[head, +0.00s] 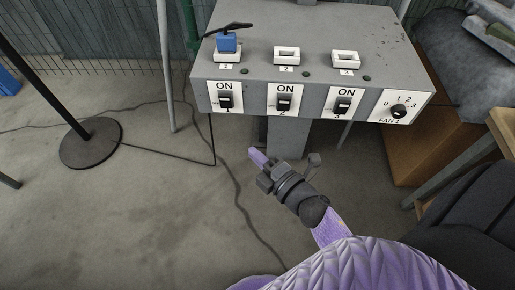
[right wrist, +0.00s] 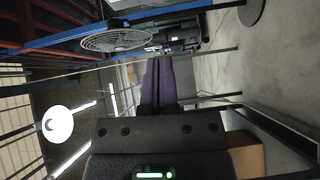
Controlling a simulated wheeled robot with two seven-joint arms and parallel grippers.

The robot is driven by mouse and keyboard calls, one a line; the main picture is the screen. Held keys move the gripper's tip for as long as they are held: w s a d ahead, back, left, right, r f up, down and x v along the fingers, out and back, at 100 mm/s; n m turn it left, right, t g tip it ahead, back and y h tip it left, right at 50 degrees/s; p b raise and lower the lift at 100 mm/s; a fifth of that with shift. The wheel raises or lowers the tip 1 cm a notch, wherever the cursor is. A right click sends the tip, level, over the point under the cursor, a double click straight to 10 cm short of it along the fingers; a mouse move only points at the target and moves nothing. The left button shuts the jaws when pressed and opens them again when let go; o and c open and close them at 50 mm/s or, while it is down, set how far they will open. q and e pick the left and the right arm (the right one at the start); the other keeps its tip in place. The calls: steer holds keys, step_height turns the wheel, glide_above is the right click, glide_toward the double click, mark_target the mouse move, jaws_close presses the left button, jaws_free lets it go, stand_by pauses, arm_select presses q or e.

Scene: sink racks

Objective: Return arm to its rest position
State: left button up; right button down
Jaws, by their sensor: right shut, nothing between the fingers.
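My right gripper (head: 255,156) is in the middle of the head view, in front of and below the grey control box (head: 300,50). It is apart from the box, over the concrete floor. Its purple fingers are shut together with nothing between them, and they also show shut in the right wrist view (right wrist: 158,80). My purple right arm comes in from the bottom right. My left gripper is not in view.
The box front has three ON switches (head: 284,103) and a fan knob (head: 399,111). A blue block with a black lever (head: 227,43) stands on top. A round stand base (head: 90,142) is at left, a cardboard box (head: 420,130) at right. A fan (right wrist: 117,40) shows in the wrist view.

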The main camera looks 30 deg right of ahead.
steer(key=shift+s, duration=0.1)
stand_by(0.3)
steer(key=s+d+f+m+g+h+p, duration=0.1)
steer(key=s+f+m+g+p, duration=0.1)
steer(key=s+f+m+g, duration=0.45)
steer(key=s+f+m+g+h+p, duration=0.1)
steer(key=s+f+m+h, duration=0.3)
steer(key=f, duration=0.6)
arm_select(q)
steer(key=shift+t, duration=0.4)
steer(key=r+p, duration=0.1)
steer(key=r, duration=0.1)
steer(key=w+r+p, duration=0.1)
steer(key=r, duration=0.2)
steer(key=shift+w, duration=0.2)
arm_select(e)
steer(key=s+d+f+m+g, duration=0.1)
steer(key=s+f+m+g, duration=0.1)
steer(key=s, duration=0.7)
steer(key=s+d+f+m+g, duration=0.1)
steer(key=s+f+m+g, duration=0.1)
steer(key=s, duration=0.7)
steer(key=s+d+f+m+g, duration=0.1)
steer(key=s+f+m+g, duration=0.1)
steer(key=s+g, duration=0.4)
steer(key=s+f, duration=0.1)
steer(key=s, duration=0.2)
steer(key=shift+f+y, duration=0.3)
steer(key=shift+y, duration=0.1)
